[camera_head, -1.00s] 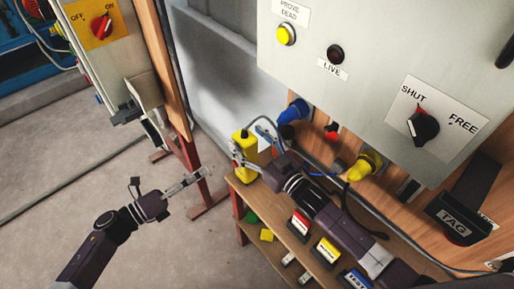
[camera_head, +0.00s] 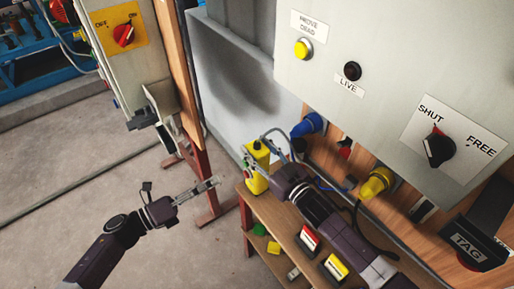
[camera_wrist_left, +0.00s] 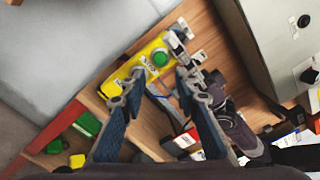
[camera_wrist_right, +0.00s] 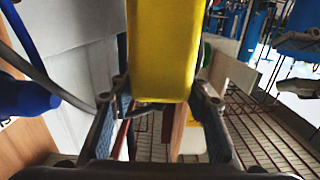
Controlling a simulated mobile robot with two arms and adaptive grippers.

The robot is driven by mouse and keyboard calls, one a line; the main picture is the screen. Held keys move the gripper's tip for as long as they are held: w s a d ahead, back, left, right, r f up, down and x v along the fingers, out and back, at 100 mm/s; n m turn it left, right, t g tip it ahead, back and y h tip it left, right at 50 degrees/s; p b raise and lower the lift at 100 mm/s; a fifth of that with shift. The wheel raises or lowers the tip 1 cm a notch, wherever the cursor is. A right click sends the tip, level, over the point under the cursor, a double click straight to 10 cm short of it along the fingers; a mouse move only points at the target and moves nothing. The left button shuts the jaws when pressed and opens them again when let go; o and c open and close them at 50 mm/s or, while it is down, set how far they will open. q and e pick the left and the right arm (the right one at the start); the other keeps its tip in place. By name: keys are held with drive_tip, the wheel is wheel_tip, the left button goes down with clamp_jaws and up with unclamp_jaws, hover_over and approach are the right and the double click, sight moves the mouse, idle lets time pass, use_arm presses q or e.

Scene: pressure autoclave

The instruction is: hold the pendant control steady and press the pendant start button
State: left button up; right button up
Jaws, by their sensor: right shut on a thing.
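The yellow pendant control (camera_head: 257,172) stands upright at the left end of the wooden shelf. My right gripper (camera_head: 262,150) is shut on it, and the right wrist view shows the yellow body (camera_wrist_right: 163,50) between its fingers. My left gripper (camera_head: 211,184) is to the left of the pendant, apart from it and empty. In the left wrist view its fingers (camera_wrist_left: 160,76) are spread open, with the pendant (camera_wrist_left: 120,85) beyond them. The round green start button (camera_wrist_left: 160,57) shows on the pendant's face, between the fingertips in that picture. In the head view the button is hidden.
The grey panel (camera_head: 390,70) with knobs and a yellow button stands close at the right. Blue (camera_head: 307,125) and yellow (camera_head: 376,183) plugs stick out below it. Labelled boxes (camera_head: 334,268) lie on the shelf (camera_head: 285,230). The floor around my left arm is clear.

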use_arm(q)
clamp_jaws()
idle(1.3)
